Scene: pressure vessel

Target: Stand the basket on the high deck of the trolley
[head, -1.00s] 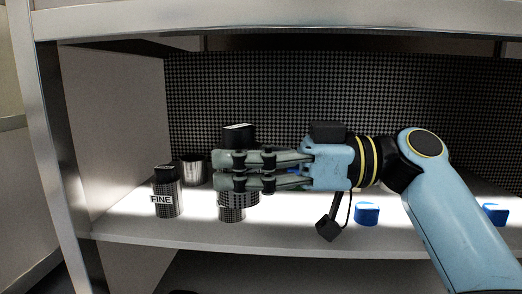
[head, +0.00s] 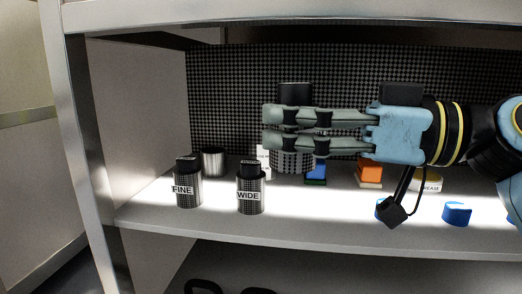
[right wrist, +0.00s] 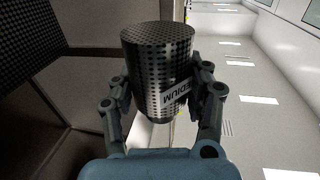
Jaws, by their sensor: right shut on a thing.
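My right gripper (head: 268,128) is shut around a dark perforated metal basket with a black top (head: 296,94). In the head view the fingers cross its middle, and its mesh lower part (head: 293,162) shows below them, seemingly raised above the shelf. In the right wrist view the basket (right wrist: 158,65) sits between both fingers; its white label is partly cut off and reads "EDIUM". Two similar baskets stand upright on the shelf, one marked FINE (head: 188,189) and one marked WIDE (head: 250,190). No trolley and no left gripper show.
The lit shelf (head: 220,222) has a board above and a post (head: 83,150) at left. A metal cup (head: 213,162), an orange block (head: 369,172), a blue-green block (head: 316,173) and blue pieces (head: 457,213) stand on it. The wrist view shows open floor at right.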

